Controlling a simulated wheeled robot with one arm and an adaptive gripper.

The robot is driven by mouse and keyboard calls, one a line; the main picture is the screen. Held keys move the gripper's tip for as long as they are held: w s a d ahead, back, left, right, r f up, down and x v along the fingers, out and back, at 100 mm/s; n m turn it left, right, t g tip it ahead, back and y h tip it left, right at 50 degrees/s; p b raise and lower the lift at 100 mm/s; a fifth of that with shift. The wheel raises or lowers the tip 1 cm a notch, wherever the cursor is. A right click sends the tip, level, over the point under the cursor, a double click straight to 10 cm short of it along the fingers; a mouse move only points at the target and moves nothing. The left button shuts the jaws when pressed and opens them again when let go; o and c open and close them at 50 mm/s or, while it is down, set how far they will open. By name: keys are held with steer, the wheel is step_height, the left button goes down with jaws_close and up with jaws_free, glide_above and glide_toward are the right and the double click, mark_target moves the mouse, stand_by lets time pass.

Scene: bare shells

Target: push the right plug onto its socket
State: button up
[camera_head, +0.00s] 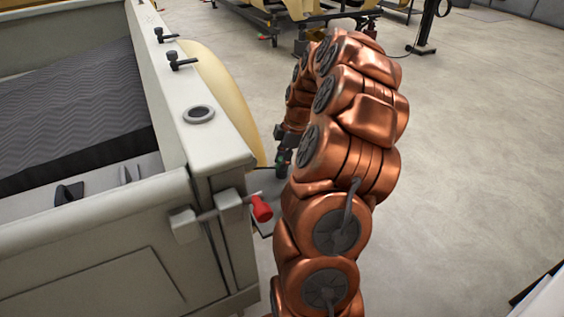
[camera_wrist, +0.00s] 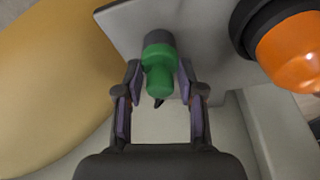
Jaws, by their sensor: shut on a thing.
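A green plug (camera_wrist: 160,71) sits between the two fingers of my gripper (camera_wrist: 159,82) in the wrist view, with a dark tip pointing toward the palm. A dark grey round socket (camera_wrist: 158,38) on a pale plate (camera_wrist: 208,28) lies straight beyond the plug and in line with it. The plug's far end meets or overlaps the socket; I cannot tell how far it is on. My gripper is shut on the plug. In the head view my gripper (camera_head: 284,150) is small and partly hidden behind my copper arm, beside the vehicle's rear corner.
An orange lamp (camera_wrist: 290,52) with a dark collar stands close right of the gripper. A yellow curved fender (camera_wrist: 55,85) is on the left. In the head view, the truck bed wall (camera_head: 172,95) and a red-handled latch (camera_head: 262,208) are left of my arm. Open floor lies right.

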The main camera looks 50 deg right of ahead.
stand_by(0.3)
steer(key=o, duration=1.5)
steer(key=shift+r, duration=0.2)
steer(key=shift+r, duration=3.3)
steer(key=shift+c, duration=0.4)
jaws_close()
steer(key=shift+f+b, duration=1.05)
steer(key=shift+f, duration=0.8)
